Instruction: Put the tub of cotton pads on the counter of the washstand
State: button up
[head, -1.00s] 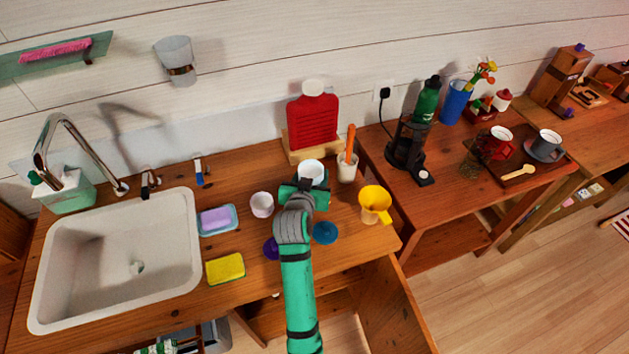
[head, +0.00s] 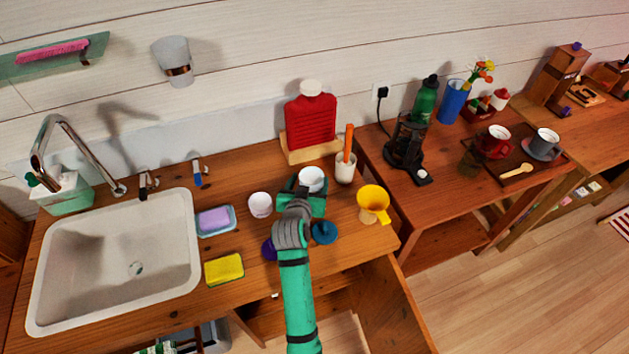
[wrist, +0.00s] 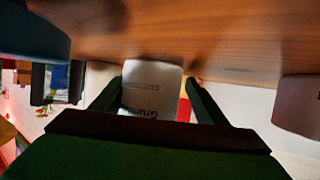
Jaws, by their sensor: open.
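A white tub (head: 312,179) with an open-looking pale top stands upright on the wooden washstand counter (head: 345,238), in front of the red bottle. My gripper (head: 307,187) is low over the counter with its jaws apart, one on each side of the tub. In the wrist view the tub (wrist: 152,88) shows dark lettering and sits between the two fingers (wrist: 155,95); I cannot tell whether either finger touches it. The tub's near lower part is hidden by my gripper in the head view.
A white cup (head: 260,205) stands to the left, a white holder (head: 345,168) close on the right. A purple piece (head: 269,249) and a blue piece (head: 324,233) flank my wrist. A yellow cup (head: 373,203) is near the right edge; the sink (head: 115,265) is at left.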

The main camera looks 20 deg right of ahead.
aim_at(312, 185)
jog(key=shift+s+d+r, duration=0.1)
jog(key=shift+d+r, duration=0.05)
jog(key=shift+d, duration=0.1)
jog(key=shift+s+a+r, duration=0.1)
jog(key=shift+s+r, duration=0.05)
jog(key=shift+s, duration=0.2)
jog(key=v, duration=0.9)
jog(key=shift+s+a, duration=0.15)
jog(key=shift+a, duration=0.05)
jog(key=shift+s+d+r, duration=0.1)
jog(key=shift+s+r, duration=0.1)
jog(key=shift+s, duration=0.25)
jog(key=shift+s+r, duration=0.1)
jog(key=shift+s, duration=0.1)
jog(key=shift+a, duration=0.65)
jog(key=shift+s+d, duration=0.1)
jog(key=shift+d, duration=0.2)
